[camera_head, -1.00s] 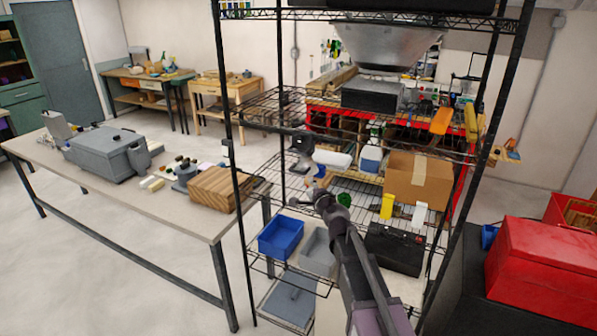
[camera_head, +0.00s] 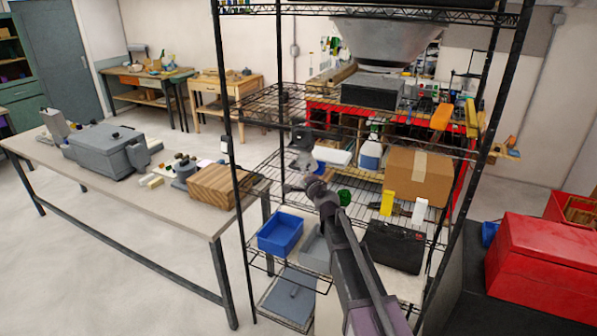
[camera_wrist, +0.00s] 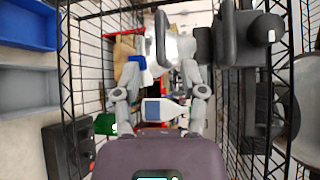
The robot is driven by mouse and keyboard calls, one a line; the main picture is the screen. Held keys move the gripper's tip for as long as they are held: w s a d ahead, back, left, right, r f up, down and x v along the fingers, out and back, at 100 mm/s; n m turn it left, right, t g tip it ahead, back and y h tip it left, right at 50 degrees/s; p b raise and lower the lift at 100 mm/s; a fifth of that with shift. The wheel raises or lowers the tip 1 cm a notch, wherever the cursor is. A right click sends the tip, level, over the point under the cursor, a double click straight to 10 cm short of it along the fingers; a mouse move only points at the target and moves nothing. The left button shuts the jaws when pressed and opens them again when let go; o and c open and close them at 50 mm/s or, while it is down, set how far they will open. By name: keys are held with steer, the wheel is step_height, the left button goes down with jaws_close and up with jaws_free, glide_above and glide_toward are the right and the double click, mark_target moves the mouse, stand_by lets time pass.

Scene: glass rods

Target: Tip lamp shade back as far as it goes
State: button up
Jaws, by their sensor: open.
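A dark grey jointed fixture (camera_head: 301,142), apparently the lamp, stands at the left of the wire rack's middle level. A white rounded piece (camera_head: 333,157) lies beside it; I cannot tell whether this is its shade. In the wrist view, dark grey parts (camera_wrist: 236,38) and a white part (camera_wrist: 181,46) show just beyond the fingertips. My gripper (camera_head: 304,183) is in front of and below the fixture. In the wrist view my gripper (camera_wrist: 163,72) is open, its fingers spread with nothing clearly held. Contact with the lamp cannot be told.
A spray bottle (camera_head: 371,151) and a cardboard box (camera_head: 418,176) stand to the right on the rack. A blue bin (camera_head: 281,233) and a black case (camera_head: 394,246) are lower down. Black rack posts (camera_head: 235,150) and wire shelves bound the space around my arm.

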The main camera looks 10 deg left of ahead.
mark_target(296, 169)
steer(key=b+x, duration=0.1)
steer(key=x, duration=0.6)
steer(key=shift+w+a, duration=0.15)
steer(key=shift+w, duration=0.15)
